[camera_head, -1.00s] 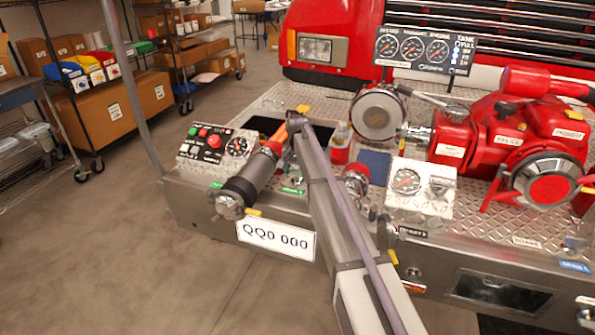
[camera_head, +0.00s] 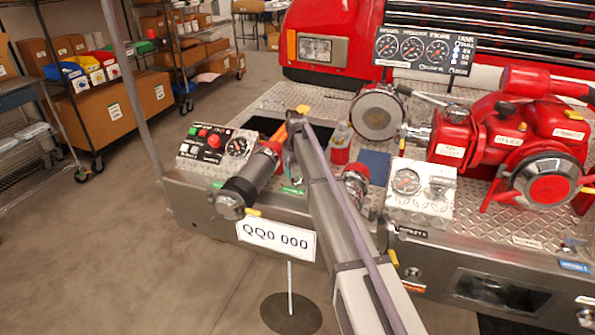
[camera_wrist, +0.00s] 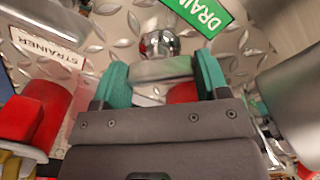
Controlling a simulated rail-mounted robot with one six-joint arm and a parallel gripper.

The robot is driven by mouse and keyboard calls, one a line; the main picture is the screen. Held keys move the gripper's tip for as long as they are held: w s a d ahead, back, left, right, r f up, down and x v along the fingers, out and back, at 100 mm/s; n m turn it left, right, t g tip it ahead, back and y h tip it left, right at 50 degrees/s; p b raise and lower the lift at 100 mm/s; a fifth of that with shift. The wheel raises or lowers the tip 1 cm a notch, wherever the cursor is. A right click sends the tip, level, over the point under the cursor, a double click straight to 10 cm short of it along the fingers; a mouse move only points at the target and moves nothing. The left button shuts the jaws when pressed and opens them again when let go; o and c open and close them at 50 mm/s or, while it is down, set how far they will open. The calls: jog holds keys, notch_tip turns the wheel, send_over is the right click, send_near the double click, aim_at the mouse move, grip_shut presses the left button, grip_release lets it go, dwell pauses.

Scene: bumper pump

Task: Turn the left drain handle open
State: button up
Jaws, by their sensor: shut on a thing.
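In the wrist view, a silver drain handle (camera_wrist: 160,70) lies crosswise between the green-padded fingers of my gripper (camera_wrist: 163,80), which is shut on it. A shiny round metal fitting (camera_wrist: 158,43) sits just beyond the handle on the diamond plate. A green DRAIN label (camera_wrist: 203,14) is beside it. In the head view, my arm hides the gripper and handle; a green label (camera_head: 292,190) shows left of the arm. A thin pale stream (camera_head: 290,285) falls below the bumper to a dark round patch (camera_head: 291,314) on the floor.
A STRAINER label (camera_wrist: 46,48) and a red part (camera_wrist: 30,118) are left of my gripper. In the head view, a dark cylinder (camera_head: 250,180), control box (camera_head: 215,147), gauge box (camera_head: 420,190) and red pump (camera_head: 510,135) crowd the bumper. The floor at left is clear.

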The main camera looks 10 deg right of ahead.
aim_at(297, 170)
jog(key=n, duration=0.4)
jog(key=shift+n, duration=0.3)
jog(key=n, duration=0.4)
jog(key=shift+n, duration=0.3)
jog(key=o, duration=0.9)
jog(key=shift+o, duration=0.2)
jog(key=shift+r, duration=0.1)
notch_tip(297, 170, up, 11)
jog(key=p, duration=1.1)
